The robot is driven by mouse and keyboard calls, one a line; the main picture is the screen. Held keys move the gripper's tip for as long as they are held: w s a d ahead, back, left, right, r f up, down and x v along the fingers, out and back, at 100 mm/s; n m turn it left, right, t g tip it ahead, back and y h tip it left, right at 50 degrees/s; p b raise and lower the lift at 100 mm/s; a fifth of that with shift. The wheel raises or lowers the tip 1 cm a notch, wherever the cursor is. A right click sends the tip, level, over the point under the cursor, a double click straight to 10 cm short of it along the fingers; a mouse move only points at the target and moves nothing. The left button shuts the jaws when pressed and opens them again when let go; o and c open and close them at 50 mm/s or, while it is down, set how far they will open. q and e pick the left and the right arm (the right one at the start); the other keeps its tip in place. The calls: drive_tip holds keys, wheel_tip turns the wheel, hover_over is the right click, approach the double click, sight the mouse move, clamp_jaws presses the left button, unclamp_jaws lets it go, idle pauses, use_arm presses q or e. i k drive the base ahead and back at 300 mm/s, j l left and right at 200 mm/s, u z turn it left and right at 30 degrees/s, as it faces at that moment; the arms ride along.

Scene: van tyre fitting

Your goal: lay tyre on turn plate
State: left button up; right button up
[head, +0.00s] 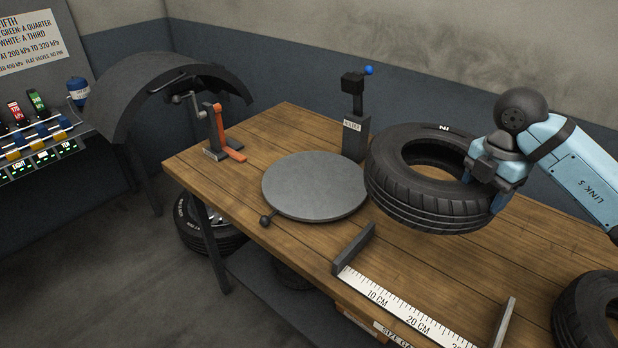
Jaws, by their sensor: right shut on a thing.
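The tyre (410,202) is black, with "IN" in white on its upper sidewall. It is held tilted above the bench, just right of the turn plate. My right gripper (489,186) is shut on the tyre's right side, with a finger showing on the outer tread. The turn plate (313,185) is a bare grey disc on the wooden bench, with a small knob at its front left. The tyre's left edge reaches the plate's right edge in the picture; I cannot tell if they touch. My left gripper is not in view.
A holder post (355,138) with a blue-tipped head stands behind the plate. A clamp with an orange part (219,133) stands at the bench's left end. A ruler with end stops (400,309) lies in front. Another tyre (584,312) is at the lower right.

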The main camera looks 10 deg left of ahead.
sight(315, 180)
drive_tip(key=i+j, duration=0.15)
drive_tip(key=j, duration=0.2)
drive_tip(key=i+j, duration=0.15)
drive_tip(key=j, duration=0.2)
drive_tip(key=i+j, duration=0.15)
drive_tip(key=j, duration=0.2)
drive_tip(key=i+j, duration=0.15)
drive_tip(key=j, duration=0.25)
